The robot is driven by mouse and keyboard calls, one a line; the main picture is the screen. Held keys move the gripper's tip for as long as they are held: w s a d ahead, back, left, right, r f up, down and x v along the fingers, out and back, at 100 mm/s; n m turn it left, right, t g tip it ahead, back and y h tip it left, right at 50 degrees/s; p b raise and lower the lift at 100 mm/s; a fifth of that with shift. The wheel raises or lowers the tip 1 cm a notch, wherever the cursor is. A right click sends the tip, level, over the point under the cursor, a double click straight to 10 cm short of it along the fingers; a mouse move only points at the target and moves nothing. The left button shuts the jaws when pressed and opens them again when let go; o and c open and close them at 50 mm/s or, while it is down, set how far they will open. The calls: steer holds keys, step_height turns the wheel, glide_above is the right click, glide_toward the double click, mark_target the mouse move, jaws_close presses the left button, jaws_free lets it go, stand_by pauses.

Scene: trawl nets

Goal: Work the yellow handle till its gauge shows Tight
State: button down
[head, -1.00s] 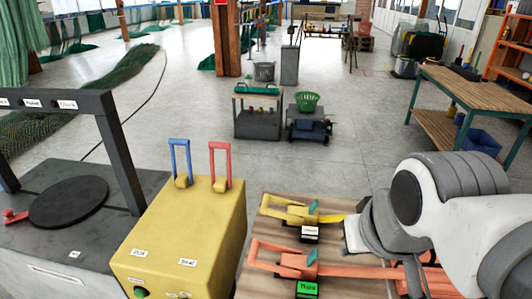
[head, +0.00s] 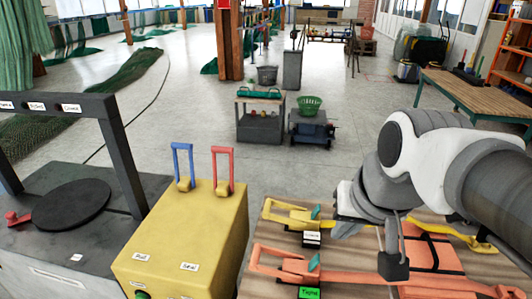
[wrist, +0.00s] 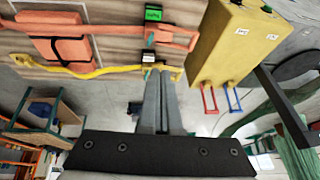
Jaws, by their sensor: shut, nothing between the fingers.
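The yellow handle (head: 290,213) lies low over its ratchet on the wooden top, left of my gripper. In the wrist view the yellow ratchet (wrist: 170,70) is partly hidden just beyond my fingertips. Its gauge (head: 312,238) is a white label on a dark block, its text too small to read. It also shows in the wrist view (wrist: 149,57). My gripper (head: 346,229) is shut and empty, to the right of the handle. In the wrist view its fingers (wrist: 162,82) are together, pointing towards the yellow ratchet; I cannot tell whether they touch it.
An orange handle (head: 282,262) with a green gauge (head: 310,293) lies nearer, beside the yellow one. A tall yellow box (head: 190,235) with blue and red levers stands to the left.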

steer(key=w+a+f+m+g+y, duration=0.1)
steer(key=w+f+m+y, duration=0.2)
steer(key=w, duration=0.8)
steer(key=w+a+f+m+g+y, duration=0.1)
steer(key=w+f+m+g, duration=0.15)
steer(key=w+m, duration=0.6)
steer(key=w+f+m+y, duration=0.1)
steer(key=w+f+m, duration=0.1)
steer(key=w+f, duration=0.3)
steer(key=w+f+m+y, duration=0.1)
steer(key=w+f+m, duration=0.1)
steer(key=w+f, duration=0.4)
steer(key=w+f+m+y+p, duration=0.1)
steer(key=w+f, duration=0.4)
steer(key=f, duration=0.6)
steer(key=shift+w+d+f+m, duration=0.25)
steer(key=shift+d+f+m, duration=0.15)
steer(key=shift+m, duration=0.45)
steer(key=shift+w+f, duration=0.1)
steer(key=shift+f, duration=0.25)
